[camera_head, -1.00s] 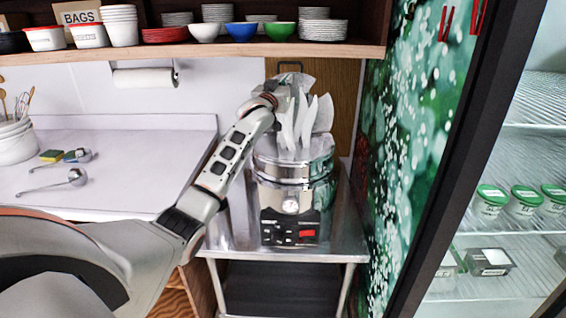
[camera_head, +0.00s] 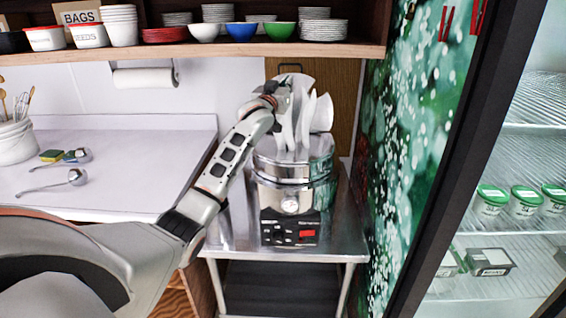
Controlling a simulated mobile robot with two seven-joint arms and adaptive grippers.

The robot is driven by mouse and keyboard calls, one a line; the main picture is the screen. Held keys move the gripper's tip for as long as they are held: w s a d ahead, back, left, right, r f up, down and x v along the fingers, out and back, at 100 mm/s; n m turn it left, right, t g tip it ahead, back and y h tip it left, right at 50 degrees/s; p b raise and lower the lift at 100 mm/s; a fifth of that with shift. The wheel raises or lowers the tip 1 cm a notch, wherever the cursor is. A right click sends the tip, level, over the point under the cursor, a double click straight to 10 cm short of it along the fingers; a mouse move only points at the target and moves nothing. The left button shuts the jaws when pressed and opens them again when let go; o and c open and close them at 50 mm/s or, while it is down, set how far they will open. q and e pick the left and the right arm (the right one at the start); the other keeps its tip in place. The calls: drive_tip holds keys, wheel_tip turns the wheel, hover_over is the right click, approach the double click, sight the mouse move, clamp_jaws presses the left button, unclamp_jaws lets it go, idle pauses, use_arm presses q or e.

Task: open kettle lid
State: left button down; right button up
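The kettle (camera_head: 291,190) is a shiny silver pot with a round dial and a dark control panel with a red part on its front. It stands upright on a metal table. My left arm reaches in from the left, and my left gripper (camera_head: 296,146) is over the kettle's top with its pale fingers pointing down. The gripper hides much of the kettle's lid area, so I cannot tell whether the fingers touch the lid or how the lid sits. Whether the fingers are open or shut is not clear. My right gripper is not in view.
A shelf (camera_head: 220,48) with bowls and plates runs above. A white counter (camera_head: 120,165) with ladles and a sponge lies to the left. A green patterned panel (camera_head: 410,150) and a glass-fronted cooler (camera_head: 490,240) stand close on the right.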

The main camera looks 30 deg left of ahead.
use_arm(q)
drive_tip(key=s+d+f, duration=0.1)
drive_tip(key=s+d, duration=0.5)
drive_tip(key=s, duration=0.5)
drive_tip(key=shift+d+f, duration=0.4)
idle(0.3)
